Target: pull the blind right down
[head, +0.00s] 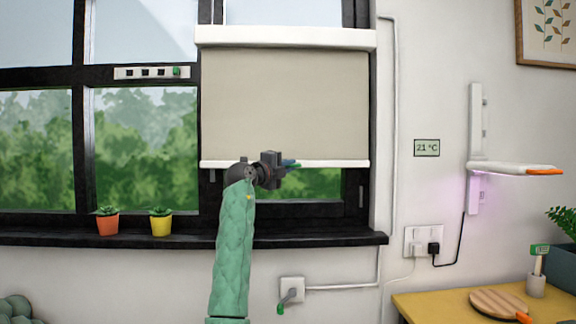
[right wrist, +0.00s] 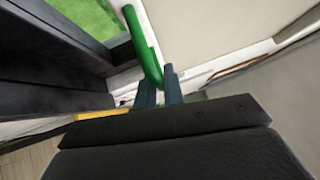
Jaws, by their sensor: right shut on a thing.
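The beige blind (head: 285,105) hangs from a white cassette (head: 285,37) over the right window pane. Its white bottom bar (head: 225,164) is a little above the sill, and a strip of green outdoors shows below it. My right gripper (head: 292,164) is at the bottom bar, shut on a green pull handle, which is mostly hidden in the head view. In the right wrist view the green pull handle (right wrist: 142,48) is a rounded loop running down to the fingertips, with the blind cloth (right wrist: 205,35) behind it. My left gripper is not in view.
The dark window sill (head: 330,239) runs below, with an orange pot (head: 108,225) and a yellow pot (head: 160,225) to the left. A crank handle (head: 289,296) is on the wall below. A yellow table (head: 430,305) stands at the right.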

